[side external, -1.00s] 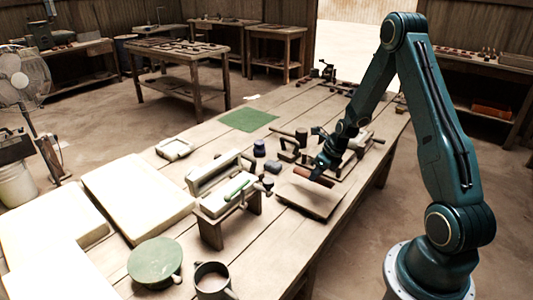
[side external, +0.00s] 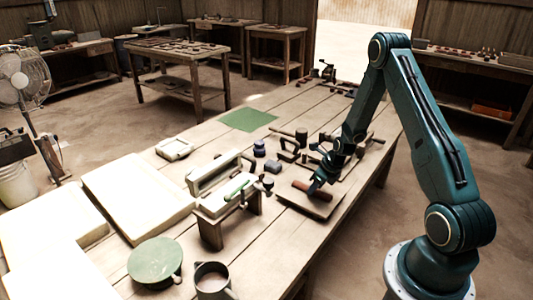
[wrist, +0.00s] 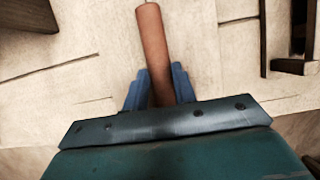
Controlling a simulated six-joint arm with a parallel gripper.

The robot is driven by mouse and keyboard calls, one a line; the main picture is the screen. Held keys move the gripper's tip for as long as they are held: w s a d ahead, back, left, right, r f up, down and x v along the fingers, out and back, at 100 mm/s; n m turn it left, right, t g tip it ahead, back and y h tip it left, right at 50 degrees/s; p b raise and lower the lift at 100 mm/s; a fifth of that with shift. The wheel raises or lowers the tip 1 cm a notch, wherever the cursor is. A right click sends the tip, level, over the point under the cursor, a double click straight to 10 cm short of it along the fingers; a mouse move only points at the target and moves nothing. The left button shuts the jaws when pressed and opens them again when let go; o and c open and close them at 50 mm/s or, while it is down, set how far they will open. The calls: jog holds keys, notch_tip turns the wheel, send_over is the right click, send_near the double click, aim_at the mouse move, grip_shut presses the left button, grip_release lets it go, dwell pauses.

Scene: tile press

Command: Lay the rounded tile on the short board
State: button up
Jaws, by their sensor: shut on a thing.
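My gripper (side external: 317,184) is shut on a long reddish-brown rounded piece, which I take as the rounded tile (side external: 312,192). In the wrist view the tile (wrist: 152,45) runs forward from between the blue fingers of my gripper (wrist: 160,80). Its near end is hidden by the gripper. In the side external view the tile is low over a flat pale board (side external: 318,208), which I take as the short board. I cannot tell whether the tile touches it.
A press-like frame with a green roller (side external: 238,187) stands left of the board. Dark tools (side external: 290,150) lie behind it. A round green-topped stand (side external: 155,260) and a mug (side external: 211,279) are at the front. A green mat (side external: 247,120) lies farther back.

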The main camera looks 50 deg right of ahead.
jog(key=shift+f, duration=0.1)
jog(key=o, duration=1)
jog(key=shift+v, duration=6.1)
